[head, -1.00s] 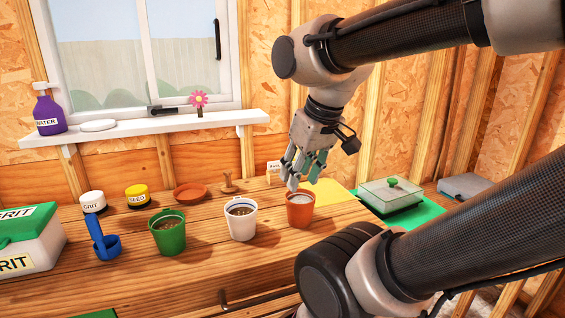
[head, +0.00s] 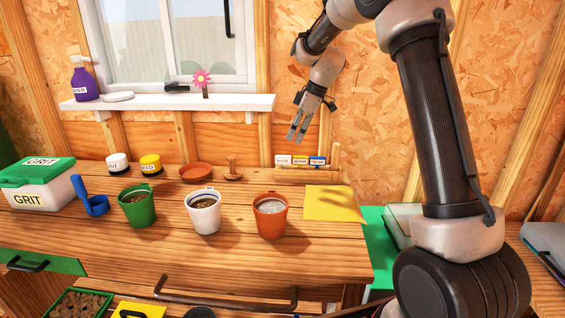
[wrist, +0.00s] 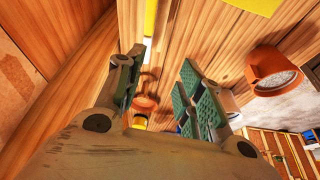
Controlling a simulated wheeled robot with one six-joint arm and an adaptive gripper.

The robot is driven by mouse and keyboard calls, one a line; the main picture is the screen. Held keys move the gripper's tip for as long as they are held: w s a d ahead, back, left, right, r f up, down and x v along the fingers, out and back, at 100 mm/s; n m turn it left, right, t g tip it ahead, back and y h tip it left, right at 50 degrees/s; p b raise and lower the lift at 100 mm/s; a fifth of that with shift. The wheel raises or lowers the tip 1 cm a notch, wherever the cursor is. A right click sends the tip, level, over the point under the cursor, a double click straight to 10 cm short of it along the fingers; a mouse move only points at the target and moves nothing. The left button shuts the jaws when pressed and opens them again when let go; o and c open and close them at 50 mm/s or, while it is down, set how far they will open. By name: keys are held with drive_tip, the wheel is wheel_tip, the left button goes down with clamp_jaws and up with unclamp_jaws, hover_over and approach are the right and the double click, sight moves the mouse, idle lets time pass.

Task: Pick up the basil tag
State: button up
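Three small tags stand side by side in a wooden holder (head: 292,175) at the back of the bench: a left tag (head: 283,160), a middle tag (head: 300,160) and a right tag (head: 318,160). Their lettering is too small to read, so I cannot tell which is basil. My gripper (head: 298,134) hangs above the holder, pointing down, apart from the tags. In the wrist view my gripper (wrist: 157,88) has its green-padded fingers spread, with nothing held between them.
A terracotta pot (head: 270,217), a white pot (head: 204,213) and a green pot (head: 138,208) stand along the bench. A yellow sheet (head: 334,204) lies in front of the holder. A wooden dibber (head: 233,171) stands left of it. The windowsill (head: 170,105) juts out at left.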

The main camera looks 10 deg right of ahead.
sight(283, 157)
drive_tip(key=shift+n+y, duration=0.3)
drive_tip(key=shift+n, duration=0.3)
drive_tip(key=w+f, duration=0.1)
drive_tip(key=f, duration=0.1)
drive_tip(key=w+a+f, duration=0.1)
drive_tip(key=f, duration=0.1)
drive_tip(key=w+f, duration=0.1)
drive_tip(key=shift+w+a+f, duration=0.15)
drive_tip(key=shift+a+f, duration=0.2)
drive_tip(key=shift+f, duration=0.05)
drive_tip(key=x, duration=0.5)
drive_tip(key=shift+f, duration=0.1)
drive_tip(key=c, duration=0.8)
